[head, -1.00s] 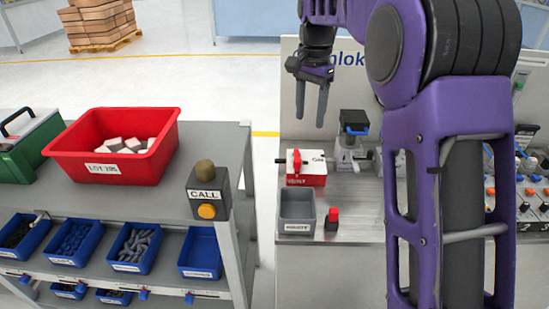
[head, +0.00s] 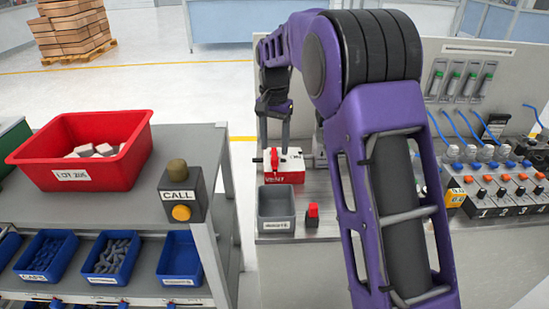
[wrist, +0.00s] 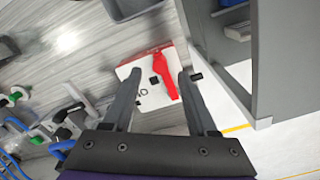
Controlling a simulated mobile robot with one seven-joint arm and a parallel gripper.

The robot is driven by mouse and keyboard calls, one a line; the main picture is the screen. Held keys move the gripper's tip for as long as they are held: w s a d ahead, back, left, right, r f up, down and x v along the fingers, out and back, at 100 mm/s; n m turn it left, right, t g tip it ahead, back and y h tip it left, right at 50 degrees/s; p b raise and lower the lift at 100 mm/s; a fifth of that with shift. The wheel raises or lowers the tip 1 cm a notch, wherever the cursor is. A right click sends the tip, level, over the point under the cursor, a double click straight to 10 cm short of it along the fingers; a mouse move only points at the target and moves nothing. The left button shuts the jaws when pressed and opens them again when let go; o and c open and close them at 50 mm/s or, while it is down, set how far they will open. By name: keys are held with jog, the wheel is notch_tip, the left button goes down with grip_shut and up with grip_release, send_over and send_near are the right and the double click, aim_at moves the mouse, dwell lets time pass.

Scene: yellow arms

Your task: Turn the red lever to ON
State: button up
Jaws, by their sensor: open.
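The red lever (head: 274,158) stands on a white box with a red front (head: 290,178) on the grey bench. In the wrist view the red lever (wrist: 167,76) lies slantwise across the white box top (wrist: 147,97), beside dark lettering that is partly hidden. My gripper (head: 274,146) is open and points down at the box. In the wrist view the fingertips of my gripper (wrist: 160,72) appear on either side of the lever. I cannot tell whether either finger touches it.
A grey bin (head: 277,222) and a red-topped black block (head: 312,215) stand in front of the box. A shelf with a red crate (head: 130,160) and a CALL button box (head: 181,199) is at left. A valve panel (head: 495,190) is at right.

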aim_at(275, 157)
jog(key=shift+f, duration=2)
grip_shut()
